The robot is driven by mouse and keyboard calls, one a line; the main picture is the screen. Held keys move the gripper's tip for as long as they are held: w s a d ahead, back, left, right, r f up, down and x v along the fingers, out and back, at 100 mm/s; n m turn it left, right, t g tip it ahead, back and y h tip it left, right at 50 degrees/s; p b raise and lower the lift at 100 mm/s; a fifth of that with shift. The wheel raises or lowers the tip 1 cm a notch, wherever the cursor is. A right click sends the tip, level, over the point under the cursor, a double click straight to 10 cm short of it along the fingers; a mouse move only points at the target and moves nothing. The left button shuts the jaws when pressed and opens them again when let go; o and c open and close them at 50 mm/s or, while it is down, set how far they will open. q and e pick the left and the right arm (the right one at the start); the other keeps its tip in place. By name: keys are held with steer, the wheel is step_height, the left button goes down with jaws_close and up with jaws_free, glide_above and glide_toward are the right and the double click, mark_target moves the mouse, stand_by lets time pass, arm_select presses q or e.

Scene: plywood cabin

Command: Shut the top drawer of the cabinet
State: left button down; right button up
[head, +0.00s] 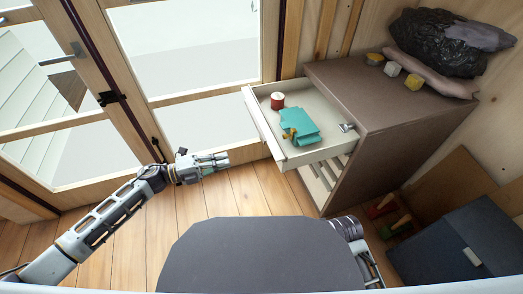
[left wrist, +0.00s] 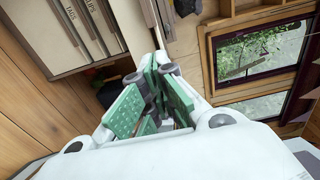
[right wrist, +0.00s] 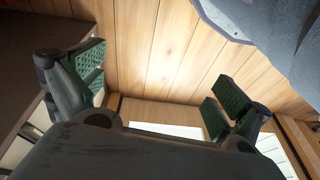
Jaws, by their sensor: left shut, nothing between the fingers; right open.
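The cabinet (head: 385,95) is brown and stands at the right in the head view. Its top drawer (head: 284,160) is pulled well out to the left. Inside lie a red spool (head: 277,101), a teal item (head: 297,127) and small things. My left gripper (head: 226,158) is shut and empty, left of the drawer's front with a gap between. In the left wrist view its fingers (left wrist: 160,65) meet, with labelled drawer fronts (left wrist: 75,35) beyond. My right gripper (right wrist: 158,80) is open and empty above the floor in the right wrist view; its fingers are not clear in the head view.
A dark blue box (head: 455,245) and red-ended tools (head: 382,208) are at the lower right. Glazed doors (head: 190,60) stand at the left. The wooden floor (head: 235,190) before the drawer is clear.

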stand_by(0.4)
arm_select(q)
steer(key=b+x, duration=0.2)
steer(key=x, duration=1.2)
arm_select(e)
steer(key=r, duration=0.3)
steer(key=shift+a+r+t, duration=0.15)
steer(key=shift+a+t, duration=0.05)
steer(key=shift+t, duration=0.1)
steer(key=shift+s, duration=0.2)
